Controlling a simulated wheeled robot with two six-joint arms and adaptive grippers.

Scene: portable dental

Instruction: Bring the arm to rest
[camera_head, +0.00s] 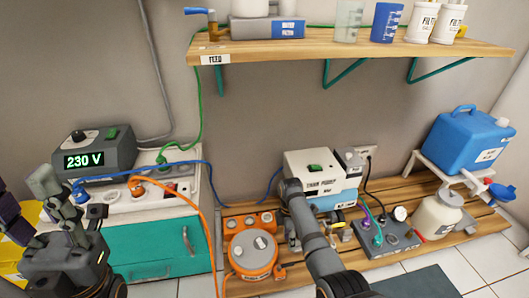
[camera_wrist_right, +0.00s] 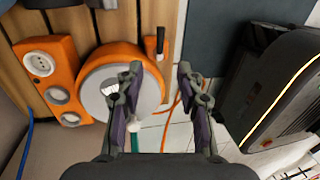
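My left gripper (camera_head: 28,198) is at the lower left in the head view, partly cut by the picture edge. Its grey finger and a purple part stand apart, with nothing seen between them. My right arm reaches in from the bottom centre of the head view, in front of the bench; its fingers cannot be made out there. In the right wrist view, my right gripper (camera_wrist_right: 159,76) is open and empty. Its two fingers are well apart, with the orange reel (camera_wrist_right: 152,92) behind the left finger. The contact between finger and reel cannot be told for certain.
The orange reel (camera_head: 252,265) stands on the low slatted bench with a white-topped box (camera_head: 310,165) and a blue canister (camera_head: 465,140). A teal-front cabinet (camera_head: 150,250) holds the 230 V unit (camera_head: 98,150). A wooden shelf (camera_head: 300,50) hangs above. Cables cross between them.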

